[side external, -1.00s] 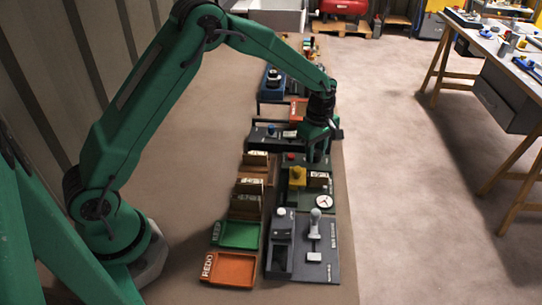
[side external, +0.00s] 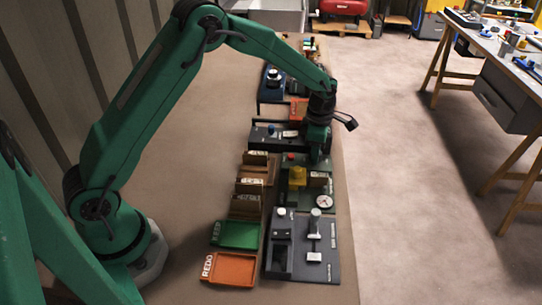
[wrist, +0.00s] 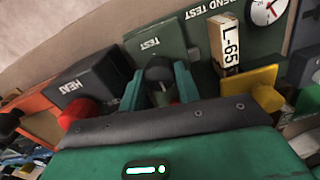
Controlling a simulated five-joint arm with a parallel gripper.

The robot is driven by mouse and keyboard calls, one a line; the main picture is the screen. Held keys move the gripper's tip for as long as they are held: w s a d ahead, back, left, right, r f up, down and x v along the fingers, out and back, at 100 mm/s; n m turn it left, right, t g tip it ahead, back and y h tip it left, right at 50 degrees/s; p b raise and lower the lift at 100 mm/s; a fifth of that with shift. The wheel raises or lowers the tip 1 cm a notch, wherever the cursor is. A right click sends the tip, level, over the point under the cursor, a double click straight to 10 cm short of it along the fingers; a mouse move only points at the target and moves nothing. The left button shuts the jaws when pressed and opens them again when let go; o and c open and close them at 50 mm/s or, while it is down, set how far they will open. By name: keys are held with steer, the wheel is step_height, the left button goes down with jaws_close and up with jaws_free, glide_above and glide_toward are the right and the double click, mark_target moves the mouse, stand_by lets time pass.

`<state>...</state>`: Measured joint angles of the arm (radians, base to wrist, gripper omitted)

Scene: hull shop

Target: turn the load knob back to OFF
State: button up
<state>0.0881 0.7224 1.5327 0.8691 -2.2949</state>
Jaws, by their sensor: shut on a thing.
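In the wrist view the dark load knob (wrist: 159,73) stands in front of a dark green box marked TEST (wrist: 160,42). My gripper (wrist: 160,82) has its two green fingers on either side of the knob and is shut on it. The knob's pointer and any OFF mark cannot be made out. In the side view my gripper (side external: 318,158) is low over the far end of the green bend test machine (side external: 316,198), and its fingers and the knob are hidden there.
A white dial (side external: 325,203), a yellow part (side external: 297,177) and a wooden block marked L-65 (wrist: 226,45) are close by. Green (side external: 238,247) and orange trays (side external: 207,281) lie in front.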

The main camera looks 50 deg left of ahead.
steer(key=shift+w+r, duration=0.1)
steer(key=o, duration=0.7)
steer(key=shift+r, duration=3.85)
steer(key=shift+s+r, duration=0.15)
steer(key=shift+s, duration=0.05)
